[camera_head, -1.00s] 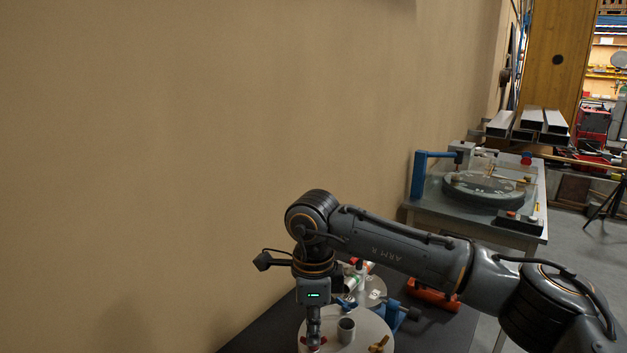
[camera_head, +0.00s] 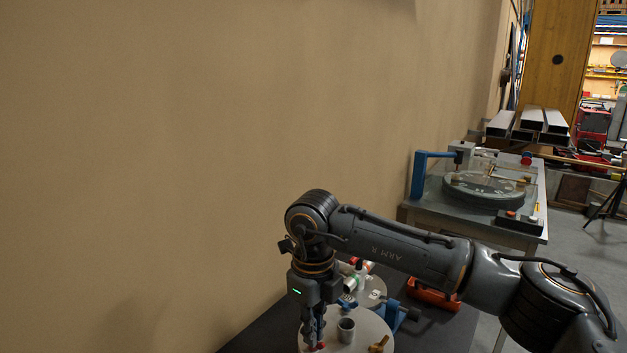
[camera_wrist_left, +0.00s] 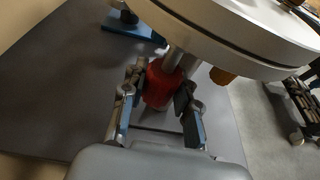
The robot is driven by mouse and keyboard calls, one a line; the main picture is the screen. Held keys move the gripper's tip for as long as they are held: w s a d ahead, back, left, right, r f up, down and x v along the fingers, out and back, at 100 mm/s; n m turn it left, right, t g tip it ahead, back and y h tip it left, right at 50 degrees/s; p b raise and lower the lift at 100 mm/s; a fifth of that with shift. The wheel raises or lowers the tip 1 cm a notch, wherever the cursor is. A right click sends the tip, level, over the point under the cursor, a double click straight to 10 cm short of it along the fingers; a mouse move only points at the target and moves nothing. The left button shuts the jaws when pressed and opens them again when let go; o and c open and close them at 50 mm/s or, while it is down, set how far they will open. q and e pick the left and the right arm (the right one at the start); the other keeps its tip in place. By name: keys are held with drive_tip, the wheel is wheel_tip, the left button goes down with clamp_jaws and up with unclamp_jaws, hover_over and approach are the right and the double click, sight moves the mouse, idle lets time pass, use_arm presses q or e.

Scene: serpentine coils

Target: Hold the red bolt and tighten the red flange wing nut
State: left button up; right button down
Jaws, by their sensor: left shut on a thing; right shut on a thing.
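In the head view my right gripper (camera_head: 314,344) points straight down over the pale round plate (camera_head: 362,328). It is shut on the red flange wing nut (camera_head: 320,346), of which only a little red shows around the fingertips. In the left wrist view my left gripper (camera_wrist_left: 158,95) is shut on the red bolt (camera_wrist_left: 161,86) from below, one finger on each side. The bolt's red head hangs under the pale plate, which also shows in that view (camera_wrist_left: 235,35), on a grey shank. My left arm is not in the head view.
On the plate stand a grey cylinder (camera_head: 346,330) and an orange-brown wing nut (camera_head: 379,344). A blue clamp-like part (camera_head: 393,317) and a red-orange object (camera_head: 432,294) lie behind. Another bench (camera_head: 474,205) stands at right. A plain wall fills the left.

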use_arm(q)
drive_tip(key=shift+a, duration=0.1)
use_arm(e)
drive_tip(key=shift+r+m, duration=0.25)
drive_tip(key=shift+m, duration=0.75)
drive_tip(key=shift+m, duration=1.3)
drive_tip(key=c, duration=1.7)
unclamp_jaws()
drive_tip(key=shift+o, duration=0.7)
drive_tip(key=shift+f, duration=0.15)
